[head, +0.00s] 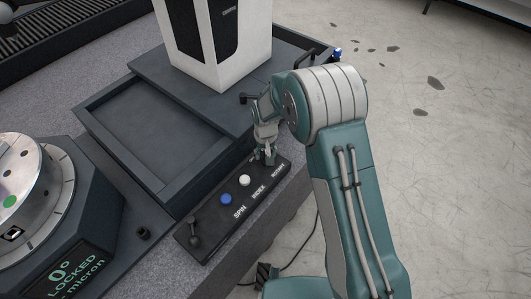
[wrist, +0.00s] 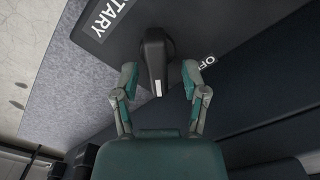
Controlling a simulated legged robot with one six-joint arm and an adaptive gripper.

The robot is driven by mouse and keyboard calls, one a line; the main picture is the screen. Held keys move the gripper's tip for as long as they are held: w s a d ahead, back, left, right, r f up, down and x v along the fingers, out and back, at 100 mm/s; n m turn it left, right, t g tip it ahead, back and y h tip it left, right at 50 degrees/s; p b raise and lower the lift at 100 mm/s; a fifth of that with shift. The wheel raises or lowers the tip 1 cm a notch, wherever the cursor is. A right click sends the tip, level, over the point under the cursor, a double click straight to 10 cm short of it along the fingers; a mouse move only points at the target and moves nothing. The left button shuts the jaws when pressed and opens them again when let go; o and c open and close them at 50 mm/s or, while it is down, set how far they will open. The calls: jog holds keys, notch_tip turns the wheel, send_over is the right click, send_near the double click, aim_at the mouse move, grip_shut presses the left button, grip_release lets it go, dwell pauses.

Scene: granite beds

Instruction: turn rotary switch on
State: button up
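The rotary switch (wrist: 154,50) is a black knob with a pointed grip and a white line at its tip. In the wrist view the tip points down, toward my gripper's palm. White lettering ending in "TARY" is at its upper left, and a partly hidden "OF" label is to its right. My gripper (wrist: 160,72) is open, with one finger on each side of the knob and small gaps showing. In the head view my gripper (head: 266,152) is at the far end of the black control panel (head: 213,232), mostly hiding the switch.
The panel also carries a white button (head: 244,180), a blue button (head: 226,198) and a black lever (head: 193,232). A round metal table (head: 25,185) with a "0° LOCKED" display is at left. A white column (head: 250,35) stands behind. Open floor lies to the right.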

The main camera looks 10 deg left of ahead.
aim_at(265, 152)
notch_tip(265, 152, up, 12)
dwell(0.6)
jog(key=shift+w, duration=0.1)
